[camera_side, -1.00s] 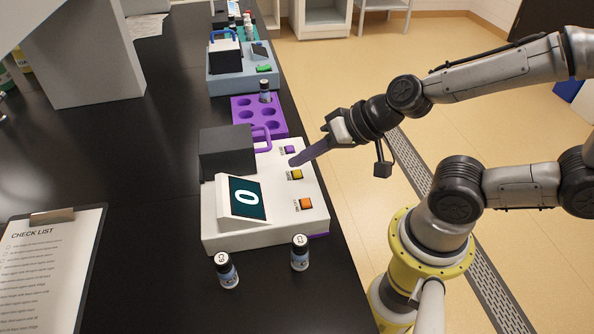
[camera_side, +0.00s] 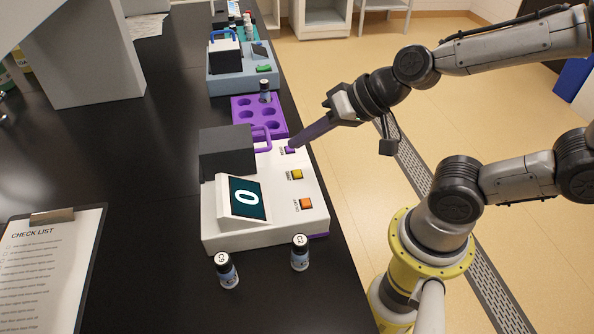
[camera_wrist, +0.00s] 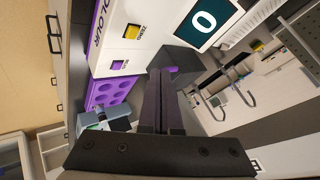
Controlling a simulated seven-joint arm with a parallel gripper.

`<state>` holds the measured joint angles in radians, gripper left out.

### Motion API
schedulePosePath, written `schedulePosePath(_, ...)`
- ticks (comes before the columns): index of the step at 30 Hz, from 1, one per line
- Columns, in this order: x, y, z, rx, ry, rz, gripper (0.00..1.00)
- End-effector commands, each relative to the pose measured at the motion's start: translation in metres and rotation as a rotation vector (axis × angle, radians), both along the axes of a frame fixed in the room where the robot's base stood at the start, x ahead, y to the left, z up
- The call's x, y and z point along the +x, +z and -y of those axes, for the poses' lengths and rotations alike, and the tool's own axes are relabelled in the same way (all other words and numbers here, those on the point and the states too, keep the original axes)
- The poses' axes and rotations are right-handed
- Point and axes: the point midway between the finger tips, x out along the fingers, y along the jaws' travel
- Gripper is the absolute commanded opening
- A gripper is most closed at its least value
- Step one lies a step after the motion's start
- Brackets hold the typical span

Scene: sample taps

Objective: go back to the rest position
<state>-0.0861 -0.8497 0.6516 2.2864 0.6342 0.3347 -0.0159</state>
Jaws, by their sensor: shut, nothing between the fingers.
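My gripper (camera_side: 293,146) is shut and empty. Its purple fingertips are at the purple button on the top right of the white device (camera_side: 262,231); I cannot tell whether they touch it. In the wrist view my shut fingers (camera_wrist: 162,88) point toward the device, with the purple button (camera_wrist: 119,65) and yellow button (camera_wrist: 132,32) to their left. The device has a display (camera_side: 246,198) reading 0, a yellow button (camera_side: 296,174), an orange button (camera_side: 306,204) and a dark grey lid with a purple handle (camera_side: 228,150).
A purple rack (camera_side: 245,103) with one vial (camera_side: 265,92) stands behind the device. Two vials (camera_side: 227,270) (camera_side: 300,252) stand in front of it. A blue-grey device (camera_side: 240,72) is farther back. A clipboard (camera_side: 45,270) lies at left. Open space lies right of the bench.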

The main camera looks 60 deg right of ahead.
Motion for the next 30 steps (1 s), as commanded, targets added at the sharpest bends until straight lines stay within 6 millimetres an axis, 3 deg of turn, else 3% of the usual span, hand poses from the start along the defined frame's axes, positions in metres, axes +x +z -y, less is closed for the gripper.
schedulePosePath(7,0.001,0.001,0.001,0.0,-0.006,0.002,0.0)
schedulePosePath(13,-0.003,0.036,0.01,-0.058,0.023,0.065,0.0)
schedulePosePath(20,-0.05,0.053,0.032,-0.304,0.183,0.0,0.0)
schedulePosePath(25,-0.088,0.046,0.059,-0.474,0.253,-0.121,0.0)
schedulePosePath(30,-0.103,0.035,0.067,-0.517,0.278,-0.2,0.0)
